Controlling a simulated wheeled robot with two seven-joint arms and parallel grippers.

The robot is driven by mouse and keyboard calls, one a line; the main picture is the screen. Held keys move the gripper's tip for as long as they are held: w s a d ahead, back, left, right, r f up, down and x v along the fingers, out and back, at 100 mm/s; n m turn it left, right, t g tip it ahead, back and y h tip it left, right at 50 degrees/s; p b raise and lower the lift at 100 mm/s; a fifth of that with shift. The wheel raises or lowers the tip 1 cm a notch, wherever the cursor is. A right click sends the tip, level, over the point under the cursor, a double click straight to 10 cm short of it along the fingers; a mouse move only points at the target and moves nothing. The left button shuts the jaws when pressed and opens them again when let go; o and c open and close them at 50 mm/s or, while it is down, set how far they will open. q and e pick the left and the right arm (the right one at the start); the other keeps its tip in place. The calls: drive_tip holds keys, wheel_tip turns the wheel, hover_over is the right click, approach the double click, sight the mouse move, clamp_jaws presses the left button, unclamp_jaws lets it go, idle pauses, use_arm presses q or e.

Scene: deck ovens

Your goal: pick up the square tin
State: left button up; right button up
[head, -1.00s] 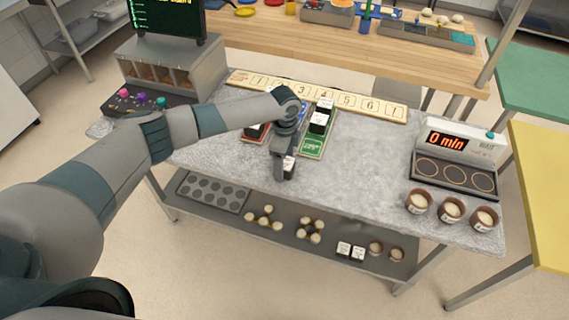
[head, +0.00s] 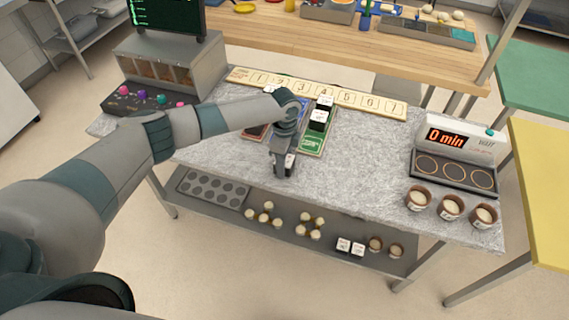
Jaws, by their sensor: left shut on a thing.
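My left gripper (head: 282,172) points down at the front edge of the grey stone counter (head: 350,180). It is shut on a small dark square tin with a white top (head: 290,163), mostly hidden behind the fingers. I cannot tell whether the tin touches the counter. Two more black tins with white labelled tops (head: 319,116) stand on the green mat (head: 313,142), just behind and right of the gripper. A red mat (head: 254,131) and a blue mat show partly behind my arm. My right gripper is not in view.
A numbered strip (head: 345,97) runs along the counter's back. A timer unit with three round plates (head: 455,172) stands at right, with three brown cups (head: 450,208) before it. The lower shelf (head: 335,232) holds a muffin tray, pale rolls and white-topped tins. The counter's middle right is clear.

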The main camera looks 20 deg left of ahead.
sight(287, 160)
use_arm(q)
drive_tip(key=shift+r+b, duration=0.3)
drive_tip(key=shift+r, duration=0.2)
drive_tip(key=r+b, duration=0.2)
drive_tip(key=r, duration=0.1)
drive_tip(key=shift+d+r, duration=0.1)
drive_tip(key=shift+d, duration=0.25)
drive_tip(key=s+d+r+b, duration=0.1)
drive_tip(key=d+r+b, duration=0.2)
drive_tip(key=d+r, duration=0.4)
drive_tip(key=d, duration=0.4)
drive_tip(key=shift+s+b, duration=0.35)
drive_tip(key=shift+s, duration=0.05)
